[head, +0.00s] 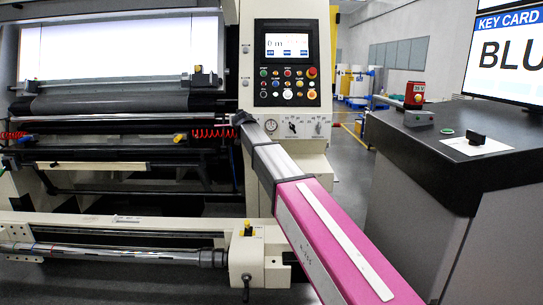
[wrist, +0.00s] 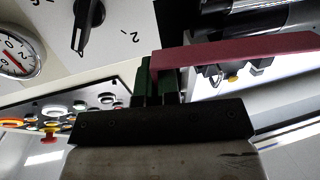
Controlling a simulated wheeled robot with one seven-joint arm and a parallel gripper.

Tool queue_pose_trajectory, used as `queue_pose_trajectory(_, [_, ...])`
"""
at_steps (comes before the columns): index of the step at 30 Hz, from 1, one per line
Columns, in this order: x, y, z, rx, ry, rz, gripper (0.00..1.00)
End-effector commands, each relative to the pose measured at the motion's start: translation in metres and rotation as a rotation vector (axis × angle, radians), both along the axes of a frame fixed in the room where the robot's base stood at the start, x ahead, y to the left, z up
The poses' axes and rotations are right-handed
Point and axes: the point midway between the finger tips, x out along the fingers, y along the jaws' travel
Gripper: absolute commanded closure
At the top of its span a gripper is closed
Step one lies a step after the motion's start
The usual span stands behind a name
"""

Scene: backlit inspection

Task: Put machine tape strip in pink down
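The machine tape strip (wrist: 240,50) shows in the wrist view as a flat, dull pink-red band. It runs from my fingers out to the right edge of the picture. My gripper (wrist: 160,78) has green fingers close together, shut on the strip's left end. The strip appears held up in the air, with the machine behind it. In the head view my gripper (head: 240,118) is small and dark at the far end of my arm, in front of the machine's column. I cannot make out the strip there.
The control panel (head: 288,70) with screen and buttons is just above and right of my gripper. Rollers (head: 110,103) and a lower shaft (head: 110,252) lie left. A dark-topped console (head: 440,135) with a monitor (head: 510,50) stands right.

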Motion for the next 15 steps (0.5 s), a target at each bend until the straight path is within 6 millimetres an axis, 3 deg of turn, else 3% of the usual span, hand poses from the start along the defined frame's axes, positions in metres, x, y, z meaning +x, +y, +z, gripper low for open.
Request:
queue_pose_trajectory(1, [-0.011, -0.032, -0.003, 0.001, 0.000, -0.016, 1.00])
queue_pose_trajectory(3, [-0.020, -0.066, -0.004, 0.001, 0.000, -0.032, 1.00])
queue_pose_trajectory(15, [-0.088, -0.243, -0.014, 0.002, -0.001, -0.129, 1.00])
